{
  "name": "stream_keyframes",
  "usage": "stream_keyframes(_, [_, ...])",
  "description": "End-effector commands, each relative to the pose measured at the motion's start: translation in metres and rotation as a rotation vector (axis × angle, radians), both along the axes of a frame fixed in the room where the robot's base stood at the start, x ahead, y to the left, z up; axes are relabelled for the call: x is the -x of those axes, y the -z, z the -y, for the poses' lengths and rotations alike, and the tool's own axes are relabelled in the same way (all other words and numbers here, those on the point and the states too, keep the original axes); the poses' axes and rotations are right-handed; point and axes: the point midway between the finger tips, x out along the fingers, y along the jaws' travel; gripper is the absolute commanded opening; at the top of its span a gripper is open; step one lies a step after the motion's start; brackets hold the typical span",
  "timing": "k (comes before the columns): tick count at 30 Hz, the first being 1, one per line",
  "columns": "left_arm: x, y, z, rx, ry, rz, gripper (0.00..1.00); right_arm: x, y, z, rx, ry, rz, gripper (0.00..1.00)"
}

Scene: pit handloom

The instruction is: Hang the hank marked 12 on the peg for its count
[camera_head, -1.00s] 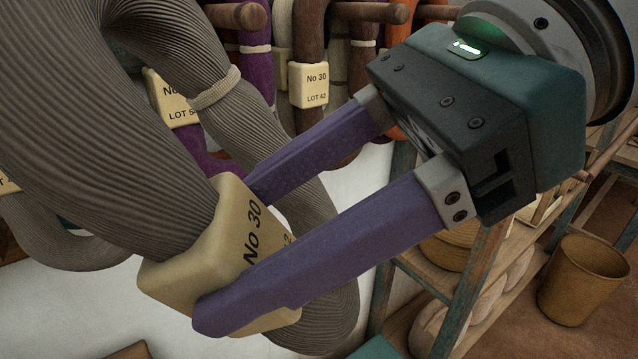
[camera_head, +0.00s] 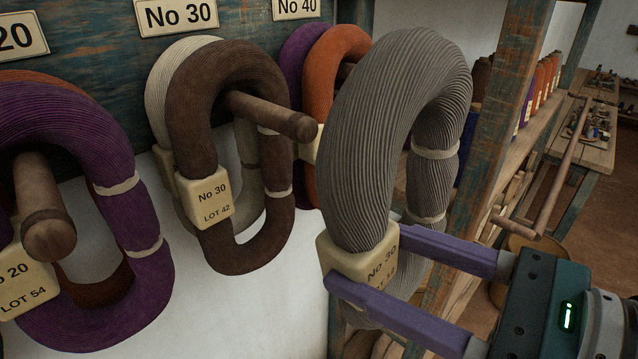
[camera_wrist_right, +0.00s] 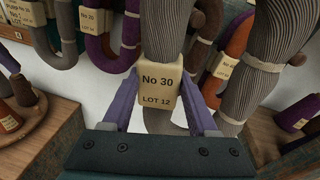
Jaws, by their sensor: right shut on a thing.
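My right gripper (camera_head: 366,262) is shut on the cream tag (camera_head: 350,262) of a ribbed grey hank (camera_head: 365,130). The tag reads No 30, LOT 12 in the right wrist view (camera_wrist_right: 160,88), with a finger on each side. The hank hangs upright in the air, right of the No 30 peg (camera_head: 270,115) and apart from its tip. That peg is under the No 30 sign (camera_head: 177,14) and carries a brown hank (camera_head: 190,110) tagged No 30, LOT 42, with a pale hank (camera_head: 160,85) behind it. My left gripper is not in view.
Left, a No 20 peg (camera_head: 48,225) holds a purple hank (camera_head: 110,150). Behind the grey hank, orange (camera_head: 335,45) and purple (camera_head: 295,65) hanks hang under the No 40 sign (camera_head: 297,7). A wooden rack post (camera_head: 500,120) and shelves stand right. The brown peg's tip is free.

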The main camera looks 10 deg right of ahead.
Motion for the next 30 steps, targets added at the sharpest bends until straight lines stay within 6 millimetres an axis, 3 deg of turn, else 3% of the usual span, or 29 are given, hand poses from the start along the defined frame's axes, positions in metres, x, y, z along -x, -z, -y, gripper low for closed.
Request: stream_keyframes(30, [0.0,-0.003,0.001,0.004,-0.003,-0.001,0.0,-0.053,0.004,-0.039,-0.002,-0.003,0.003,0.0])
